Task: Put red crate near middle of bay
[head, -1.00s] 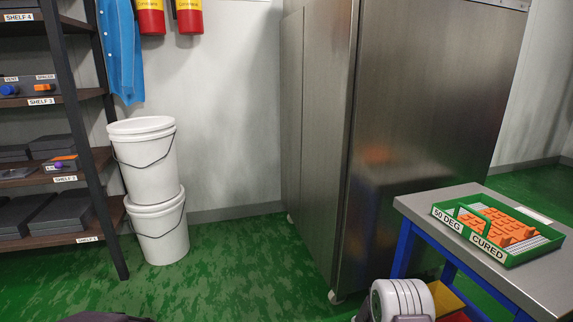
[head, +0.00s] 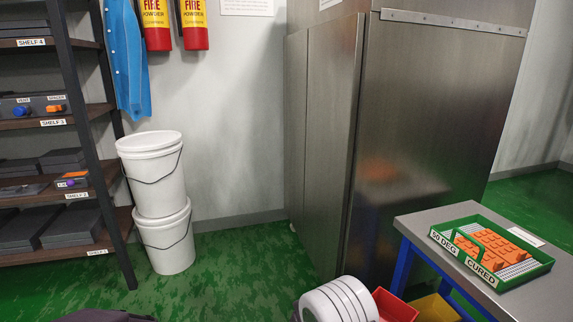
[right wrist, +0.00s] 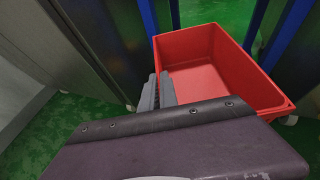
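The red crate (head: 396,305) shows at the bottom edge of the head view, just right of my right arm and partly cut off. In the right wrist view the crate (right wrist: 228,88) is open-topped and looks empty. My right gripper (right wrist: 157,92) is at the crate's left wall, one finger on either side, and looks shut on that wall. Part of the contact is hidden by the gripper body. My left gripper is out of view. I cannot make out which place is the bay.
A blue-legged steel table (head: 545,295) at right carries a green tray (head: 497,284) of orange parts. A steel cabinet (head: 430,120) stands behind, two stacked white buckets (head: 158,190) and a shelf rack (head: 85,135) at left. Green floor between is clear.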

